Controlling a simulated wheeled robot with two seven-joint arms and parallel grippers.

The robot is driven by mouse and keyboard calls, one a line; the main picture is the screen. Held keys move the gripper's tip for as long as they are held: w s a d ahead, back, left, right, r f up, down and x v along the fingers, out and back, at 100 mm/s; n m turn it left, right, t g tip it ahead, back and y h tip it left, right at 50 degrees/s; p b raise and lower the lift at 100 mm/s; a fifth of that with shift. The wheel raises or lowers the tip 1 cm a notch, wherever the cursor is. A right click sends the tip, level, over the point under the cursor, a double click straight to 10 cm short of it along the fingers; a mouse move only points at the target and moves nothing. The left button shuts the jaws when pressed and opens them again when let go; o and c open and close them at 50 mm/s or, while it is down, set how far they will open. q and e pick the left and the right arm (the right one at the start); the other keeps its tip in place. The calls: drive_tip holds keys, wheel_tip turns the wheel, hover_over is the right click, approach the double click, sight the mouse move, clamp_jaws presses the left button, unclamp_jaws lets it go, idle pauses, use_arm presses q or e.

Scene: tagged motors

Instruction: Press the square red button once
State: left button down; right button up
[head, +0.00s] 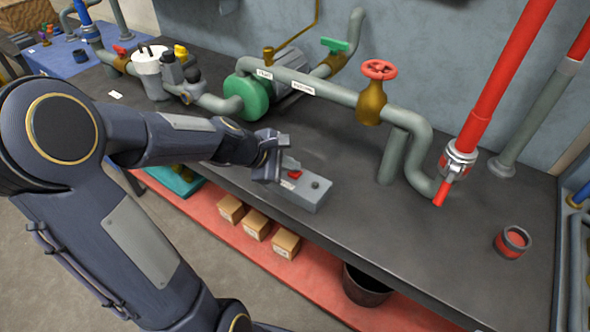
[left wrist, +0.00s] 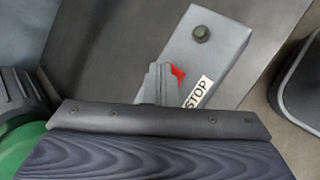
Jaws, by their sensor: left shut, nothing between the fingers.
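The square red button (head: 295,174) sits on a grey control box (head: 309,194) on the dark bench, next to a round dark knob (head: 315,184). In the left wrist view the red button (left wrist: 178,73) shows only in part, at the right side of my shut fingertips. A white STOP label (left wrist: 197,92) lies beside it. My left gripper (head: 277,160) is shut and empty, over the box's left end, its tips at or just above the button. I cannot tell whether they touch it. My right gripper is not in view.
A green motor (head: 246,97) with grey pipes stands behind the box. A red hand wheel (head: 379,69) and a leaning red pipe (head: 503,75) stand to the right. A red cup-like part (head: 512,243) is at far right. The bench right of the box is clear.

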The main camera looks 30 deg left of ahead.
sight(290, 173)
use_arm(q)
drive_tip(key=shift+r+p, duration=0.75)
drive_tip(key=shift+r, duration=0.1)
wheel_tip(290, 173, up, 5)
drive_tip(key=p, duration=0.5)
idle(0.5)
drive_tip(key=s+d+r+m+g, duration=0.1)
drive_tip(key=s+d+r+m, duration=0.45)
drive_tip(key=s+m, duration=0.35)
drive_tip(key=s+d+f+m+g, duration=0.1)
drive_tip(key=s+d+m, duration=0.1)
drive_tip(key=s+m, duration=0.8)
drive_tip(key=shift+s+d+f+m+y, duration=0.25)
drive_tip(key=shift+s+f+m+y, duration=0.05)
drive_tip(key=shift+s, duration=0.8)
